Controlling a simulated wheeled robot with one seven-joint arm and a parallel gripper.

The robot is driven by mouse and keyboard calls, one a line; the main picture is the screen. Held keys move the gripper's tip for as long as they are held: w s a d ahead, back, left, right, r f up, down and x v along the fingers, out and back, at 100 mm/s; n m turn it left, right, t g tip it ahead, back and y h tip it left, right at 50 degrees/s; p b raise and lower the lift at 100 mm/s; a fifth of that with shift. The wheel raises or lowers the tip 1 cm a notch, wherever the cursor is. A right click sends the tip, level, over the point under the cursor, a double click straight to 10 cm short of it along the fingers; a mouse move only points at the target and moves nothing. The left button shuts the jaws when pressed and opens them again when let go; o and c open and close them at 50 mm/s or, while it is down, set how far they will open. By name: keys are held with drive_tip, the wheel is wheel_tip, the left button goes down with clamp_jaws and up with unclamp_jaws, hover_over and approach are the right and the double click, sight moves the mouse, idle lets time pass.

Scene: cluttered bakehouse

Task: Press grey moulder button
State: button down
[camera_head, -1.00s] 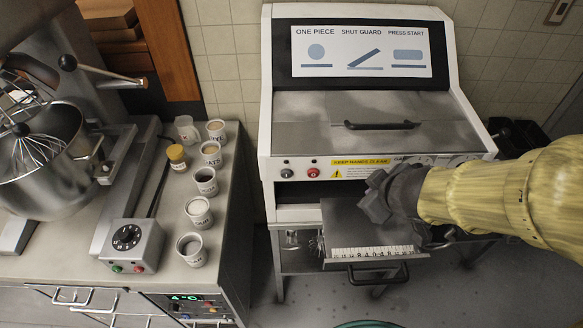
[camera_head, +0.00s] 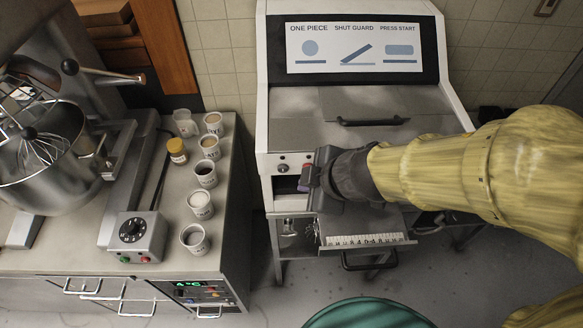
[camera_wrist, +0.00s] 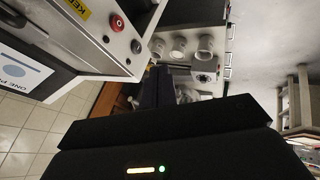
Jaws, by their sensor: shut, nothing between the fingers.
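The moulder (camera_head: 365,105) is a white and steel machine with its lid down. Its grey button (camera_head: 283,168) is on the front panel, at the left end, in a dark ring. In the wrist view the grey button (camera_wrist: 136,47) shows beside a red button (camera_wrist: 117,23). My gripper (camera_head: 306,179) is shut and empty, just right of the grey button and apart from it in the picture. It covers most of the red button and the yellow label in the head view. The exact depth gap to the panel cannot be told.
The moulder's outfeed tray (camera_head: 365,240) lies below my gripper. A green round object (camera_head: 368,314) is on the floor in front.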

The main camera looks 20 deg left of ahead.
sight(283, 169)
drive_tip(key=w+a+f+b, duration=0.4)
drive_tip(key=f, duration=0.1)
drive_tip(key=w+a+f+b, duration=0.2)
drive_tip(key=a+f, duration=0.1)
drive_tip(key=shift+w+a, duration=0.1)
idle(0.4)
drive_tip(key=shift+a, duration=0.1)
